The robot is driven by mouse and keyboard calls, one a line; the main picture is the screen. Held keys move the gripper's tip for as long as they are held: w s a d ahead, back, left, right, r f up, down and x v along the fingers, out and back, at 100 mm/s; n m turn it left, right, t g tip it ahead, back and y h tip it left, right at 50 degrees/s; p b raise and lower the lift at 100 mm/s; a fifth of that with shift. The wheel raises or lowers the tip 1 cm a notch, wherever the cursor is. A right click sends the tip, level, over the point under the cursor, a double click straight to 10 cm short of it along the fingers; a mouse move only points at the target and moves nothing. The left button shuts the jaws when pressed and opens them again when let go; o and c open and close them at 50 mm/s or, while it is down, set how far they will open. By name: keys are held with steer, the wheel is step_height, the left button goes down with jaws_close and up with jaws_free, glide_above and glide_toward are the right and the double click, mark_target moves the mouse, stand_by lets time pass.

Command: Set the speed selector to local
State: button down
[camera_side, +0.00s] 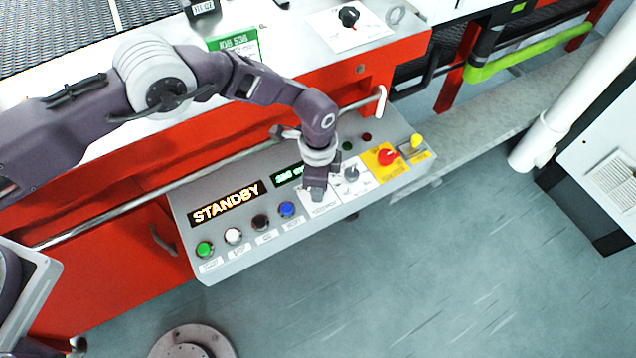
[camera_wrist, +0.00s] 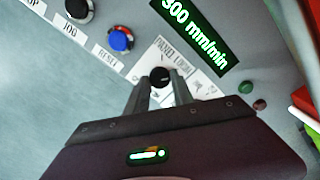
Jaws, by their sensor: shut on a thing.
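The speed selector (camera_wrist: 160,74) is a small round black knob on a white label plate (camera_wrist: 171,56) in the wrist view. Part of the plate's lettering seems to read "PANEL" and "LOCAL". My gripper (camera_wrist: 160,88) has one finger on each side of the knob and is shut on it. The knob's pointer direction cannot be told. In the side view my gripper (camera_side: 316,190) reaches down onto the panel and hides the knob. Part of the white plate (camera_side: 322,207) shows below it.
The grey control panel (camera_side: 240,252) carries a STANDBY display (camera_side: 226,204), a green readout (camera_side: 288,176) and a row of buttons, with the blue one (camera_side: 287,209) close by. A grey knob (camera_side: 351,173) and red emergency stop (camera_side: 387,157) stand to the right. A rail (camera_side: 150,205) runs behind.

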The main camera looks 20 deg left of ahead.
stand_by(0.4)
steer(key=c, duration=1.1)
jaws_free()
step_height(320, 180, up, 7)
steer(key=shift+r, duration=0.1)
